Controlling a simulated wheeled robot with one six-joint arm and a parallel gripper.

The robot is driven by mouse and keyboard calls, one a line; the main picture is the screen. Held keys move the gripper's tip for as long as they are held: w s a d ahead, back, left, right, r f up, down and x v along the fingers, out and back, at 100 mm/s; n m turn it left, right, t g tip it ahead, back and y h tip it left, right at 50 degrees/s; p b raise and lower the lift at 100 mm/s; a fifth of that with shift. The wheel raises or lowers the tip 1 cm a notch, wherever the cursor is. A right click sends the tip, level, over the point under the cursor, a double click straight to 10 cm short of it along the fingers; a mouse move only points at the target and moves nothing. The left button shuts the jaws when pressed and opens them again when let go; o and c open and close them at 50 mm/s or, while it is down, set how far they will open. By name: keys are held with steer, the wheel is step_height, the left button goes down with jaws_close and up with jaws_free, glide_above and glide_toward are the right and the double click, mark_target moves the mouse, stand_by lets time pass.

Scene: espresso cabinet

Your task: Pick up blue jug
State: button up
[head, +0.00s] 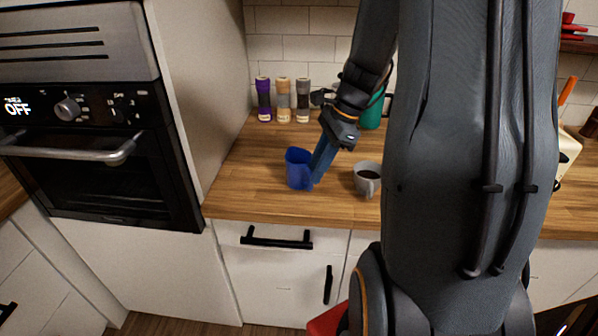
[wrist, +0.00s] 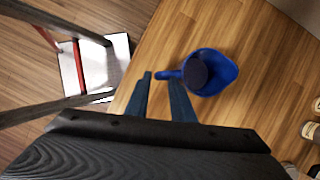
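The blue jug (head: 298,170) stands upright on the wooden counter, left of a grey cup. In the wrist view the jug (wrist: 226,71) shows from above, spout to the right and handle to the left; its inside looks dark. My gripper (head: 317,178) reaches down at the jug's right side in the head view. In the wrist view the two blue fingers of my gripper (wrist: 162,77) are apart, with the end of the jug's handle at the gap between their tips. I cannot tell whether they touch the handle.
Several spice jars (head: 283,100) and a green container (head: 373,109) stand at the back. A tall cabinet wall and oven (head: 100,150) bound the left. The counter's front left is clear.

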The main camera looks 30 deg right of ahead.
mark_target(310, 192)
steer(key=shift+s+p+x, duration=0.2)
steer(key=shift+p+x, duration=0.25)
steer(key=shift+x, duration=1.55)
steer(key=shift+a, duration=0.15)
jaws_close()
steer(key=shift+w, duration=0.1)
steer(key=shift+r, duration=0.15)
